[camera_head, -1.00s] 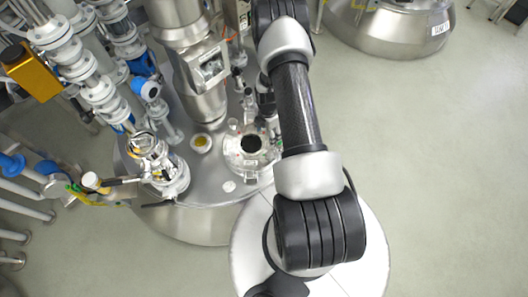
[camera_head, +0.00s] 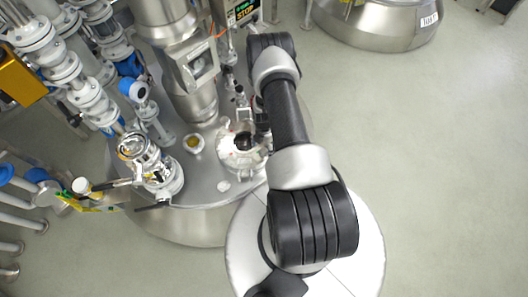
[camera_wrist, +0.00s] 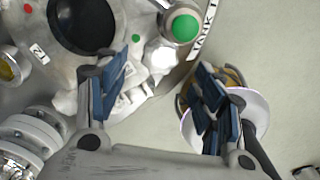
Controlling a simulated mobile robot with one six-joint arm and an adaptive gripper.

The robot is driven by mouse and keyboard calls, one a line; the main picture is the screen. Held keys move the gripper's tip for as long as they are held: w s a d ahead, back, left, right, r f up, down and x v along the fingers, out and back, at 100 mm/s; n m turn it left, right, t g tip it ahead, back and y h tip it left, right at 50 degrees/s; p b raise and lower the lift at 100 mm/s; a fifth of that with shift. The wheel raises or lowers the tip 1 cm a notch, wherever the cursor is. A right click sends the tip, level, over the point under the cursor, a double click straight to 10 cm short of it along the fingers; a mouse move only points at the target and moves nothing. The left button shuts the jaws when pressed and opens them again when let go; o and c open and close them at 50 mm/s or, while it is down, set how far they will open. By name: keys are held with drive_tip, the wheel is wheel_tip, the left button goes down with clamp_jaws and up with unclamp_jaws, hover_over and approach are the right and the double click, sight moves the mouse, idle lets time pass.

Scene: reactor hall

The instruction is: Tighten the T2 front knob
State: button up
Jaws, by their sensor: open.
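The T2 tank top (camera_head: 215,180) is a steel dome with a round white hatch (camera_head: 232,158) on it. In the wrist view the hatch lid (camera_wrist: 40,70) shows a dark round window (camera_wrist: 82,25) and small red and green dots. A white knob-like part (camera_wrist: 135,100) sits at the hatch edge, just right of my left fingertip. I cannot tell for sure that it is the front knob. My gripper (camera_wrist: 162,88) is open and empty, its blue-padded fingers apart over the hatch edge. In the head view my arm hides most of the gripper.
A round green-topped fitting (camera_wrist: 185,27) and a tank label (camera_wrist: 205,30) lie beyond the fingers. A white disc (camera_wrist: 245,115) is behind the right finger. Pipes and valves (camera_head: 90,85) crowd the left. Another tank (camera_head: 375,25) stands at the upper right, with free floor at right.

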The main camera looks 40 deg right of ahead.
drive_tip(key=shift+f+b, duration=0.5)
drive_tip(key=shift+f, duration=1.85)
drive_tip(key=c, duration=1)
